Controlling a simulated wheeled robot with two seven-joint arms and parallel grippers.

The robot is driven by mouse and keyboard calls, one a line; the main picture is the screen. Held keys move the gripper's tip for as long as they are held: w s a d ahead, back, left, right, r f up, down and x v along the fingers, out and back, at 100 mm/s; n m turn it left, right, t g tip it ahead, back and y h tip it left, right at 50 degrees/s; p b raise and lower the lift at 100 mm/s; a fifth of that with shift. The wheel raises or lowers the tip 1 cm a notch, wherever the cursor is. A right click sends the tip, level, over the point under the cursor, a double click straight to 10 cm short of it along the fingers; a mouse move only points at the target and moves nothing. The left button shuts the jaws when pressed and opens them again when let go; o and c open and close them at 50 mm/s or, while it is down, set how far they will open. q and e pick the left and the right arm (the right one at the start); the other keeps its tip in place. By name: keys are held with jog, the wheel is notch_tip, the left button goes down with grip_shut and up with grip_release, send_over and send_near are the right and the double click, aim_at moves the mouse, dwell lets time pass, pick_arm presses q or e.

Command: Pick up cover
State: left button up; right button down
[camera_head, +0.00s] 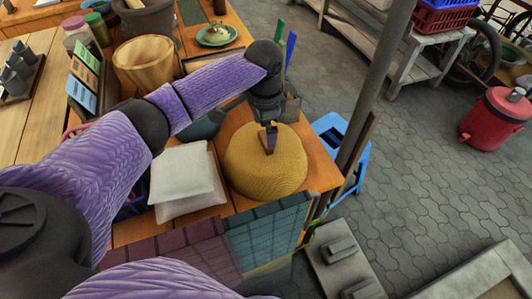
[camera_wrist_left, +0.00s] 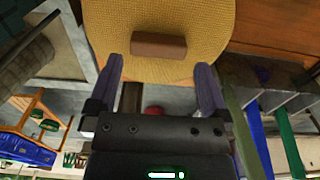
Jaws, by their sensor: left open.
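The cover (camera_head: 252,168) is a yellow woven dome on the wooden table's right end. In the left wrist view the cover (camera_wrist_left: 112,22) fills the top middle, with its brown block handle (camera_wrist_left: 158,46) facing me. My left gripper (camera_head: 269,138) is right over the top of the cover in the head view and partly hides the handle. In the left wrist view the left gripper (camera_wrist_left: 159,68) is open, with its two fingers apart and the handle lying between and just beyond their tips. I cannot tell whether the fingers touch the cover. My right gripper is not in view.
White sacks (camera_head: 182,177) lie left of the cover. A wooden mortar (camera_head: 146,62) and a green plate (camera_head: 216,34) stand farther back. A grey post (camera_head: 376,85) and blue stool (camera_head: 338,135) are close on the right. Paved floor is open beyond.

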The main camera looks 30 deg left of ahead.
aim_at(265, 139)
pick_arm(q)
notch_tip(265, 139, down, 4)
jog(key=shift+d+r+b, duration=0.1)
jog(key=shift+b, duration=0.6)
jog(key=shift+c, duration=0.7)
jog(key=c, duration=1)
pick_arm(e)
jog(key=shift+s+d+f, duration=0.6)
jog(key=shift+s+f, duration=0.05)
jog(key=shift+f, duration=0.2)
